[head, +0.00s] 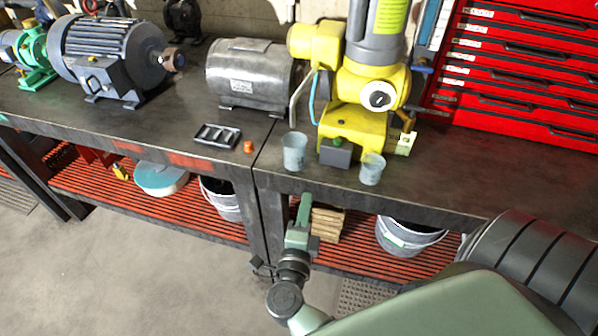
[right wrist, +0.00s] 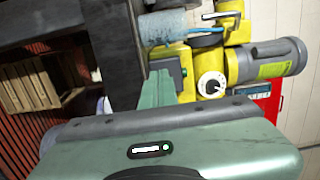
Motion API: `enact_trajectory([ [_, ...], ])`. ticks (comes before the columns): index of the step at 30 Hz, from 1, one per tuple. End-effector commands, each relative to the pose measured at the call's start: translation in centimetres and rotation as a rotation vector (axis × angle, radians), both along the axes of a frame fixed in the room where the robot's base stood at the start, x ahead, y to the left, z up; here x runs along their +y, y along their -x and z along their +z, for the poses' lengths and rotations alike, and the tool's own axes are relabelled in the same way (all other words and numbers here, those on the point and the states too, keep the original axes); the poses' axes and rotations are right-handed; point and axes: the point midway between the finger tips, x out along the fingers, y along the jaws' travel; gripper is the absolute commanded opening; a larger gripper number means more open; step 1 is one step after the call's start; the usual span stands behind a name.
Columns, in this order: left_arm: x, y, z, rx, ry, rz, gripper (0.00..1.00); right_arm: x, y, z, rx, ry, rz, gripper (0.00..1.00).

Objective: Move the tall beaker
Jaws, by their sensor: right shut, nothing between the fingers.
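The tall beaker (head: 294,151) is pale blue-grey and translucent. It stands upright near the front edge of the bench, left of the yellow machine's base. It also shows near the top of the right wrist view (right wrist: 166,23), which is turned sideways. A shorter beaker (head: 371,169) stands to its right. My right gripper (head: 305,199) is shut and empty in front of the bench edge, just below the tall beaker in the head view. Its green fingers (right wrist: 158,88) show in the right wrist view, apart from the beaker. My left gripper is not in view.
A grey box with a green button (head: 336,152) stands between the beakers. The yellow machine (head: 350,125) rises behind. A black tray (head: 217,136) and an orange cap (head: 248,147) lie left. The bench (head: 470,180) is clear right of the shorter beaker.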

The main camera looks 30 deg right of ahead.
Motion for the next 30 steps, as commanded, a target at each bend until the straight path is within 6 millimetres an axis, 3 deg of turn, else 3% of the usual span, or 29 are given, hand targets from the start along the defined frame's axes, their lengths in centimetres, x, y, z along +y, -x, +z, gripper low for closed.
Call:
enact_trajectory([
  [9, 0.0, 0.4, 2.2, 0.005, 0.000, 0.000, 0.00, -4.7, -5.1, 0.4, -0.001, 0.005, 0.002, 0.00],
  [18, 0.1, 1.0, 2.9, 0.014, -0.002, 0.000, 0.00, -4.3, -8.5, 0.1, 0.000, 0.001, 0.004, 0.00],
  [30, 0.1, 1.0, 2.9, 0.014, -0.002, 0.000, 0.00, -4.3, -8.8, 0.0, 0.001, 0.001, 0.003, 0.00],
])
